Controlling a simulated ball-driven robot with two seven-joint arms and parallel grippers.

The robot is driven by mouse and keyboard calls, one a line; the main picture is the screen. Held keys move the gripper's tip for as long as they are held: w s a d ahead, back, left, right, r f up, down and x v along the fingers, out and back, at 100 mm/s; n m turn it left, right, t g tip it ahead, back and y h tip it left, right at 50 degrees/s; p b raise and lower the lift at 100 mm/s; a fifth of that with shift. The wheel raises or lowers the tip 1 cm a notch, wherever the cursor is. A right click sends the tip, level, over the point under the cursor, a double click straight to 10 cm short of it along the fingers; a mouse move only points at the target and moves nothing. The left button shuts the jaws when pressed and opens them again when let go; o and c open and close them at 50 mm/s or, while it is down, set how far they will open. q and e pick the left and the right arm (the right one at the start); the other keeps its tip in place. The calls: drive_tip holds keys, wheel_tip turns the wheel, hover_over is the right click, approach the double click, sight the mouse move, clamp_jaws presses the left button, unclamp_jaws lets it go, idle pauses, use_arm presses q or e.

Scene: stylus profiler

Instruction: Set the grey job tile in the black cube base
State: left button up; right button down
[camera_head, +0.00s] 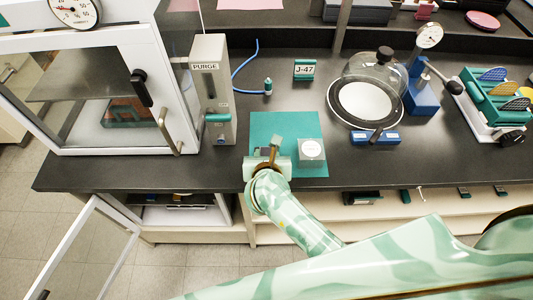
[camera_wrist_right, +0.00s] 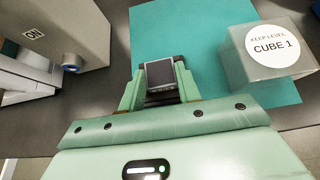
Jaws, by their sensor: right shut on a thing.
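My right gripper (camera_head: 268,155) is over the front left part of the teal mat. I cannot make out the black cube base as a separate thing. My left gripper is out of view.
The teal mat (camera_head: 262,122) has free room behind the gripper. A J-47 sign (camera_head: 305,69), a glass dome (camera_head: 372,80) and a blue gauge stand (camera_head: 422,95) are behind and right.

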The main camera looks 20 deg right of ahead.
idle(0.3)
drive_tip(key=shift+r+p, duration=0.6)
drive_tip(key=shift+p, duration=0.05)
drive_tip(key=c, duration=1.6)
unclamp_jaws()
clamp_jaws()
